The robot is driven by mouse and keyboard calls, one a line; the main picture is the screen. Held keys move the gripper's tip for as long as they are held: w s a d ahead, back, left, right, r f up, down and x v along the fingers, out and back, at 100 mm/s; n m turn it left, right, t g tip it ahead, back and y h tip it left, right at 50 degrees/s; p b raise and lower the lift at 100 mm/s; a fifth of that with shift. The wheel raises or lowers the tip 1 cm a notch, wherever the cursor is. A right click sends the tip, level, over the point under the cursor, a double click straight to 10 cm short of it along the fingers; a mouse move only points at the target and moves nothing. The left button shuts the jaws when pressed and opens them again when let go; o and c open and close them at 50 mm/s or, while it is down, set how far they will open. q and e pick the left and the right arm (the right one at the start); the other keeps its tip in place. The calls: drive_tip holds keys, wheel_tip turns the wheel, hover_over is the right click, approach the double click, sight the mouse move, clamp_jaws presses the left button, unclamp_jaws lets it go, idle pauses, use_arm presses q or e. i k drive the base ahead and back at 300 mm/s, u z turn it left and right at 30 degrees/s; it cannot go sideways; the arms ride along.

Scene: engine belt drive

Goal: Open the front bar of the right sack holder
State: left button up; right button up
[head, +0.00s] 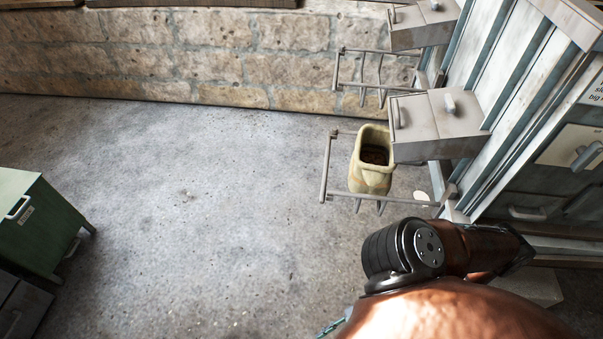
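Two sack holders of thin grey metal rods stick out from the machine on the right. The nearer one (390,199) has a pale greenish-yellow sack (372,182) between its side rods, with its mouth open and dark contents inside. Its front bar (326,168) runs across the outer ends of the side rods, left of the sack, and looks closed. The farther holder (380,52) is empty, and its front bar (337,70) also spans the ends. My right arm's orange link and black joint show at the bottom right, in front of the nearer holder. Neither gripper can be made out.
The grey machine (515,75) has box-shaped outlets (440,120) with handles above the holders. A green cabinet (35,225) stands at the left. A stone wall (210,55) closes the back. The concrete floor (200,210) between them is clear.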

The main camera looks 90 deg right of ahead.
sight(325, 168)
drive_tip(key=z, duration=0.05)
drive_tip(key=i, duration=1.25)
drive_tip(key=z, duration=1.45)
